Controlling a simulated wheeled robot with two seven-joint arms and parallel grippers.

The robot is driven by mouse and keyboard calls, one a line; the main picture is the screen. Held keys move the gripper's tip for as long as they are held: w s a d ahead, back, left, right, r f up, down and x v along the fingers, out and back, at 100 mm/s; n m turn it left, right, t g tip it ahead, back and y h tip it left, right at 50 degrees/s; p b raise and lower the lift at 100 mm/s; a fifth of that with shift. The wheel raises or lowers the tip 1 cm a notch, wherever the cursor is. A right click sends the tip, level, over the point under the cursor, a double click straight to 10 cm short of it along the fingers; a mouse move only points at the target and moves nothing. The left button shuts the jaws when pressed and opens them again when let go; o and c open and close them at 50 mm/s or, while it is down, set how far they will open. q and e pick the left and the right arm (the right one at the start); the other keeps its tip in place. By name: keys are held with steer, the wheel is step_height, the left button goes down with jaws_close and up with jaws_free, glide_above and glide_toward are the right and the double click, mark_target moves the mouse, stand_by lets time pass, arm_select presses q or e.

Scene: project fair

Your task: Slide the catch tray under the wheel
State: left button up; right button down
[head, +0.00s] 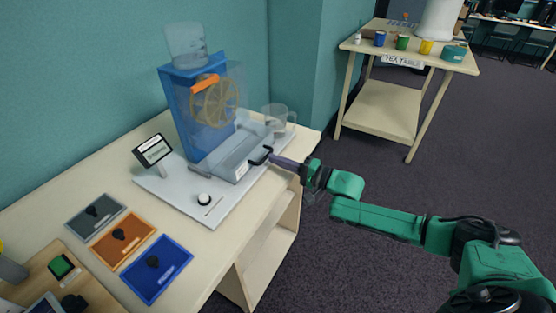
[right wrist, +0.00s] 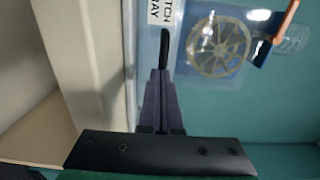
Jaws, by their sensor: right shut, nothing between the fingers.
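The wheel (head: 215,104), tan and spoked, sits in a clear housing on a blue stand (head: 190,118). It also shows in the right wrist view (right wrist: 219,46). The clear catch tray (head: 232,160) lies on the white base at the foot of the stand, its labelled front facing me. I cannot tell how far it reaches under the wheel. Its black handle (head: 262,155) also shows in the right wrist view (right wrist: 164,48). My right gripper (head: 274,159) is shut and empty, its fingertips (right wrist: 160,72) at the handle. My left gripper is out of view.
A clear jug (head: 275,117) stands behind the tray. A small display (head: 153,150) and a white knob (head: 204,199) are on the left and front of the base (head: 170,192). Grey, orange and blue panels lie at front left.

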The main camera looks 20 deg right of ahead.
mark_target(261, 154)
steer(key=b+x, duration=0.2)
steer(key=x, duration=0.4)
steer(key=shift+d+f, duration=0.1)
steer(key=shift+s, duration=0.1)
